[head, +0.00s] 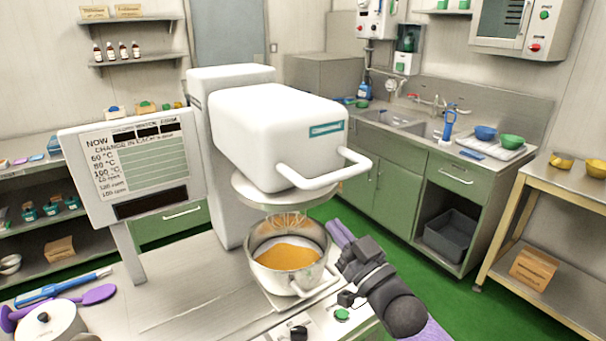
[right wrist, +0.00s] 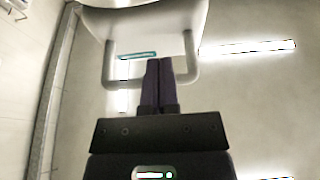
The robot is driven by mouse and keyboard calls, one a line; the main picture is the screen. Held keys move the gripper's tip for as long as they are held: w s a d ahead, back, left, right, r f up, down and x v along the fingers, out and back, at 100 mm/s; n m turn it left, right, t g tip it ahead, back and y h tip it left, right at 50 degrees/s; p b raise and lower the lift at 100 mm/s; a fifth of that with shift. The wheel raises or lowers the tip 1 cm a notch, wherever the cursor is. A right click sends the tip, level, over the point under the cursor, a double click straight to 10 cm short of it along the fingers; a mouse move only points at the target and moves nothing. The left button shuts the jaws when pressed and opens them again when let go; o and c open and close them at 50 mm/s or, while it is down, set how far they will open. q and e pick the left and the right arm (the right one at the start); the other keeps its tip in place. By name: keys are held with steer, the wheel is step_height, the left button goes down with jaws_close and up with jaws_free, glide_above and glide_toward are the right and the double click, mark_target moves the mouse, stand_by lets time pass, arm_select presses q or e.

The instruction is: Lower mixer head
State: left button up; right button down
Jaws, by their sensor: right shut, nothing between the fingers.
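The white mixer head (head: 275,135) is on its column above the kettle, with a teal label and a white U-shaped handle (head: 325,178) at its front. A round plate and a wire whisk (head: 284,222) hang below it. The whisk's lower end is near the kettle's far rim; I cannot tell how deep it reaches. The metal kettle (head: 310,278) holds an orange-brown mass. My right gripper (head: 338,232) is shut and empty, right of the kettle and below the handle. In the right wrist view, its purple fingers (right wrist: 157,84) overlap the handle bar (right wrist: 121,82); contact is not evident. My left gripper is out of view.
A display panel (head: 135,165) stands left of the mixer. A white lidded pot (head: 45,322) and a purple spoon (head: 98,294) are at the front left. A control knob (head: 298,333) and green button (head: 341,314) sit below the kettle. A sink counter (head: 400,150) is behind, right.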

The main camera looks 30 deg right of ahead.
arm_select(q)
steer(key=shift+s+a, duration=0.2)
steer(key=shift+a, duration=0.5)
arm_select(e)
steer(key=x, duration=0.9)
steer(key=shift+w+a, duration=0.25)
arm_select(q)
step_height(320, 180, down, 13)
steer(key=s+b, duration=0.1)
steer(key=b, duration=1.2)
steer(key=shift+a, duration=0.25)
arm_select(e)
step_height(320, 180, down, 18)
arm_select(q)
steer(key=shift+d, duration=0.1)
